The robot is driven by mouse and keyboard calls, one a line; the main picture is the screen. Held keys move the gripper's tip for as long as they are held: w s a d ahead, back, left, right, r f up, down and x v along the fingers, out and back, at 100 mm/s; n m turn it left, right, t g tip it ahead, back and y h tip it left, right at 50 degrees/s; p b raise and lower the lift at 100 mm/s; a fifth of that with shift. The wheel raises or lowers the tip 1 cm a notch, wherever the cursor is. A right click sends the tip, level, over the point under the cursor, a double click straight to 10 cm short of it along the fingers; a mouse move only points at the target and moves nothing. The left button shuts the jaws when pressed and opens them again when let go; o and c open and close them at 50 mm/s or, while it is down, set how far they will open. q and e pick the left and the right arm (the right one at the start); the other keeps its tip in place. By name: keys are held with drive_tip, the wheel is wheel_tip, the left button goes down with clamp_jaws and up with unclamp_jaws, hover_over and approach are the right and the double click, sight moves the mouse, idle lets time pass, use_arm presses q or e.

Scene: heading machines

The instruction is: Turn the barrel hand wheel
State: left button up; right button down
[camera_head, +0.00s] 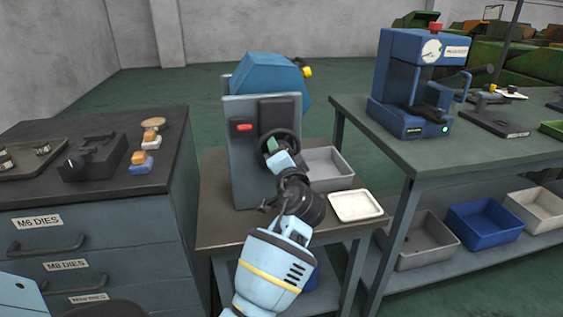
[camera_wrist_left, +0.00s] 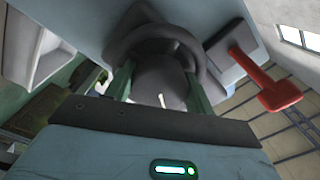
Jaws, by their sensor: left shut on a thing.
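The barrel hand wheel (camera_head: 287,134) is a dark ring on the front of the blue-grey machine (camera_head: 243,175) on the middle bench. My left gripper (camera_head: 276,150) is at the wheel and covers its lower part in the head view. In the left wrist view, the wheel's dark rim (camera_wrist_left: 148,36) shows behind the fingers. The two green fingers of my left gripper (camera_wrist_left: 160,88) are shut on the wheel's rounded dark middle, which bears a short pale mark. My right gripper is not in view.
A red handle (camera_head: 243,127) sits left of the wheel; it shows large in the left wrist view (camera_wrist_left: 277,92). A grey bin (camera_head: 328,180) and white tray (camera_head: 356,206) lie right of the machine. A die cabinet (camera_head: 60,225) stands left; a bench with a blue press (camera_head: 395,75) stands right.

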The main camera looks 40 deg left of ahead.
use_arm(q)
drive_tip(key=shift+f+n+b, duration=0.2)
drive_tip(key=shift+n+b, duration=0.45)
drive_tip(key=shift+n, duration=0.35)
drive_tip(key=shift+n+b, duration=0.8)
drive_tip(key=shift+n, duration=0.3)
drive_tip(key=shift+r+n+b, duration=0.1)
drive_tip(key=shift+n+b, duration=0.55)
drive_tip(key=shift+n, duration=0.45)
drive_tip(key=shift+d, duration=0.1)
drive_tip(key=o, duration=1)
